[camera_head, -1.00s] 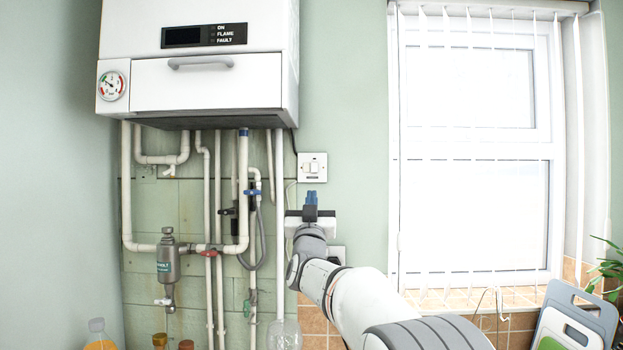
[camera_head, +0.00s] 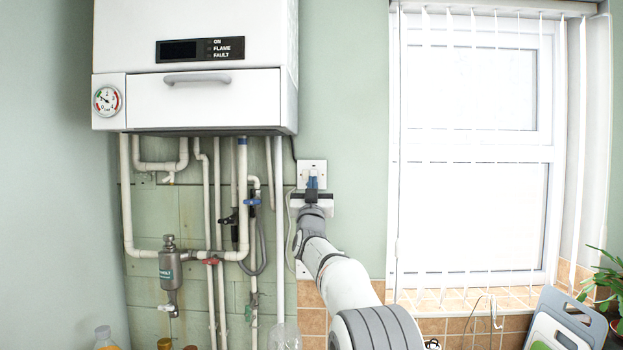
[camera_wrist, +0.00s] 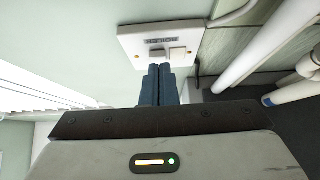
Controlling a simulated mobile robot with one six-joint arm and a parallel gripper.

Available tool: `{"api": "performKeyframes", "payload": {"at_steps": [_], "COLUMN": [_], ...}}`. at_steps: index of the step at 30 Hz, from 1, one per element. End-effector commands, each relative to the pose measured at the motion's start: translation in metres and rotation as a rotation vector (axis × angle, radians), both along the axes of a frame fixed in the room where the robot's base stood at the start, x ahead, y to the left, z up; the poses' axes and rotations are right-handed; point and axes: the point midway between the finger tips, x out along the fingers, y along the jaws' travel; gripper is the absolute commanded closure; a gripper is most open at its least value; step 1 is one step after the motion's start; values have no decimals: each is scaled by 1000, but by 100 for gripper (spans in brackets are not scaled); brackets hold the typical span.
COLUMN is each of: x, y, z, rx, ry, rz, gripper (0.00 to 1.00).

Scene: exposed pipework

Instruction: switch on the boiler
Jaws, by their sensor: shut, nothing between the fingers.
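The white boiler (camera_head: 200,70) hangs on the wall at upper left in the head view. Its dark display (camera_head: 178,50) is blank, and the ON, FLAME and FAULT lamps (camera_head: 211,49) look unlit. A white wall switch plate (camera_head: 312,166) is to the right below the boiler; my gripper partly covers it. In the wrist view the plate (camera_wrist: 160,40) shows a label, a rocker and a grey part. My gripper (camera_head: 312,180) is shut and empty. Its blue fingertips (camera_wrist: 158,70) are at the plate's lower part, close to the rocker; whether they touch cannot be told.
White pipes (camera_head: 220,230) with blue and red valve handles run down left of my arm. A pressure gauge (camera_head: 106,101) is on the boiler's left. A window with blinds (camera_head: 475,150) is to the right. Bottles (camera_head: 104,338) and chopping boards (camera_head: 565,322) stand at the bottom.

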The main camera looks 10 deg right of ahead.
Motion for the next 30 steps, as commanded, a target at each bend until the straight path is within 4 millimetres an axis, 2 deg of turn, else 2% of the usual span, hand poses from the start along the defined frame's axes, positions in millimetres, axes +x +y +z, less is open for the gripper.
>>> {"api": "performKeyframes", "payload": {"at_steps": [14, 19, 21, 30], "x": [5, 10, 9, 6], "y": [0, -2, -1, -1], "z": [-2, -10, -3, -6], "rx": [1, -10, -10, -11], "ry": [-1, -53, -60, -58], "rz": [1, 1, 1, 1], "gripper": [100, 100, 100, 100]}}
